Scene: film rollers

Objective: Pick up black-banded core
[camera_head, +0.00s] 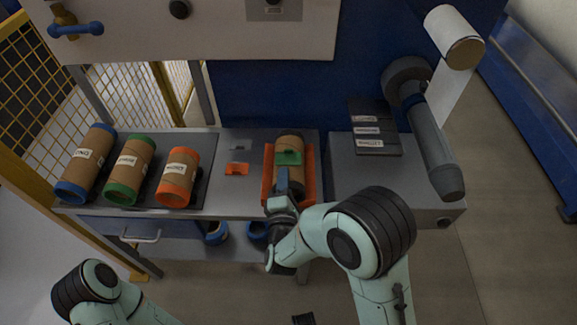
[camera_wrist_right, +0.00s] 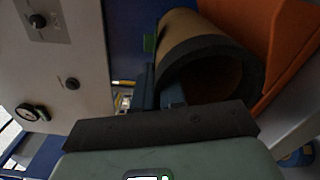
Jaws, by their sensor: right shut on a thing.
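The black-banded core (camera_head: 290,145) is a brown cardboard tube lying in an orange cradle (camera_head: 309,180) on the bench, right of the middle. In the right wrist view its black end ring (camera_wrist_right: 258,66) and hollow opening face me. My right gripper (camera_head: 284,180) is at the near end of this core, shut on its wall; in the wrist view one finger is outside the tube and the other is at its opening. A green patch shows over the core's top. My left arm shows at the lower left, but its gripper is out of view.
Blue-ended (camera_head: 88,160), green-ended (camera_head: 130,168) and orange-ended (camera_head: 178,175) cores lie on a dark mat at left. Small orange (camera_head: 237,169) and grey pieces lie beside the cradle. Dark labelled plates (camera_head: 372,130) and a grey cylindrical device (camera_head: 430,140) are at right.

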